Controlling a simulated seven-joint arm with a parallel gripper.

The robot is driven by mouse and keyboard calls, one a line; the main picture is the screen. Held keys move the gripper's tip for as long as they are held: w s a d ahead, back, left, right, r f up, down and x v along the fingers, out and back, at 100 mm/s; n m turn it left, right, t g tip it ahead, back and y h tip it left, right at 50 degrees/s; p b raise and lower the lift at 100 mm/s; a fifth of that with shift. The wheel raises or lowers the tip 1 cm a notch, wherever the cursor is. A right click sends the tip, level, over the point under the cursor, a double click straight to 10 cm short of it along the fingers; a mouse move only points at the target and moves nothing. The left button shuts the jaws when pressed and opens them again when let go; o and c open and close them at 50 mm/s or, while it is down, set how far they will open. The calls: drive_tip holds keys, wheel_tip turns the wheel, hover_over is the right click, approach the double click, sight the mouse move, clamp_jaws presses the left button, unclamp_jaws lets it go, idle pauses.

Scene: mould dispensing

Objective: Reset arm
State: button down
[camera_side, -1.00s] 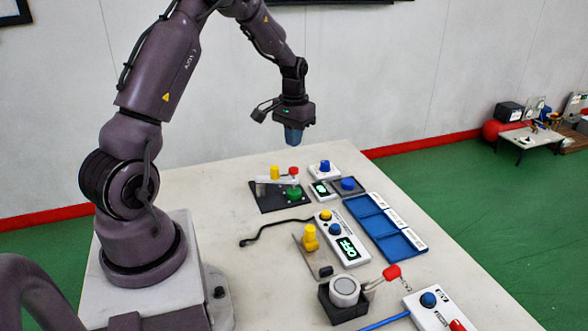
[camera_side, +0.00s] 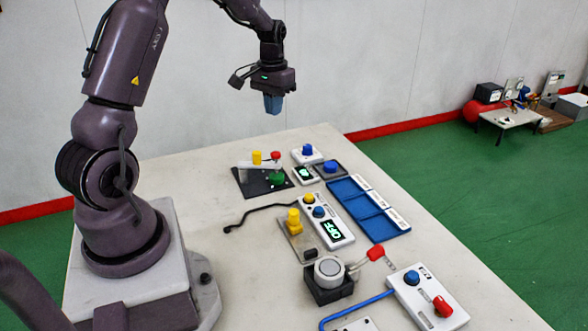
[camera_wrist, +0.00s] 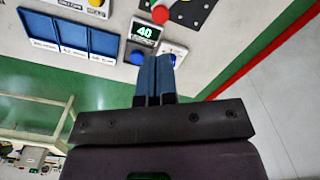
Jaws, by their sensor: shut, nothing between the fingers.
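My gripper (camera_side: 273,106) hangs with its blue fingers pointing down, in the air over the far end of the white table (camera_side: 240,300). Its fingers are together and empty, and they also show in the wrist view (camera_wrist: 154,72). Below it stand the black plate (camera_side: 246,184) with yellow, red and green knobs, a white box with a blue button (camera_side: 307,153), and a small display (camera_side: 304,175). The display reads 40 in the wrist view (camera_wrist: 146,32). My gripper touches none of these.
A blue three-part tray (camera_side: 377,230) lies along the table's right side. A white controller (camera_side: 327,224) reads OFF. Nearer stand a black block with a round grey top (camera_side: 328,268) and a white panel (camera_side: 425,295) with blue and red knobs. The table's left part is mostly clear.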

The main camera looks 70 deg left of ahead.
drive_tip(key=s+d+r+m+t, duration=0.2)
drive_tip(key=s+d+r, duration=0.2)
drive_tip(key=d, duration=0.5)
drive_tip(key=s+d+r+m+t, duration=0.1)
drive_tip(key=s+d+r+m, duration=0.1)
drive_tip(key=s+d+r, duration=0.3)
drive_tip(key=s+d+r+m+t, duration=0.2)
drive_tip(key=s+d+r, duration=0.3)
drive_tip(key=d, duration=0.8)
drive_tip(key=shift+s+d+r+t, duration=0.25)
drive_tip(key=shift+s+d+t, duration=0.05)
